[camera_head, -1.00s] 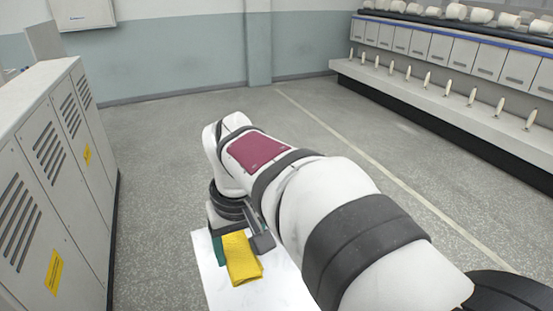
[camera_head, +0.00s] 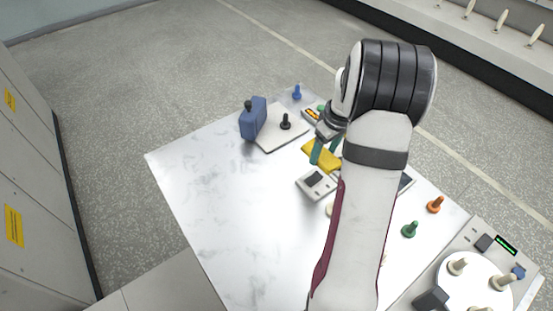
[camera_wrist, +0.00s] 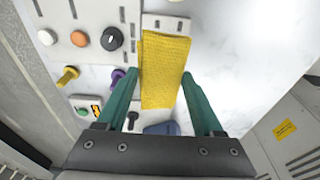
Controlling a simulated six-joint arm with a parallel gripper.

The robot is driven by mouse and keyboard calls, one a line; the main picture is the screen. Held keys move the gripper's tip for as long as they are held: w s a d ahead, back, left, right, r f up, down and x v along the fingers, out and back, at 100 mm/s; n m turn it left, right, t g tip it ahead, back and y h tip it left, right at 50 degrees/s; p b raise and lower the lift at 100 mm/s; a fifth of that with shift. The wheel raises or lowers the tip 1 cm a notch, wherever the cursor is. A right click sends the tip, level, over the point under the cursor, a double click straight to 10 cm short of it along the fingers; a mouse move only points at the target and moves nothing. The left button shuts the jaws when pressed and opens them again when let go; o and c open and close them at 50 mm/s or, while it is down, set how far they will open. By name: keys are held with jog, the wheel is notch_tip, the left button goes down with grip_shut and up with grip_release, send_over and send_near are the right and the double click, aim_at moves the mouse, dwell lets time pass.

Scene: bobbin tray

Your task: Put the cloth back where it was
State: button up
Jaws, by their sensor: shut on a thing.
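The yellow cloth (camera_head: 326,163) is over the far part of the white table, partly hidden by my wrist in the head view. In the wrist view the cloth (camera_wrist: 165,70) is a long ribbed strip between the two green fingers of my gripper (camera_wrist: 161,80). My gripper (camera_head: 325,152) is shut on it, one finger along each long side. I cannot tell whether the cloth touches the table.
A grey device (camera_head: 316,184) lies just in front of the cloth. The table's left part (camera_head: 210,190) is clear.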

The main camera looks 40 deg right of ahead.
send_over(283, 169)
jog(key=f, duration=0.7)
jog(key=shift+s+d+f, duration=0.1)
jog(key=shift+s+d, duration=0.05)
jog(key=shift+s, duration=0.2)
jog(key=shift+w+f, duration=0.15)
jog(key=shift+f, duration=1.95)
jog(key=shift+f, duration=0.1)
jog(key=o, duration=1.5)
jog(key=shift+c, duration=0.2)
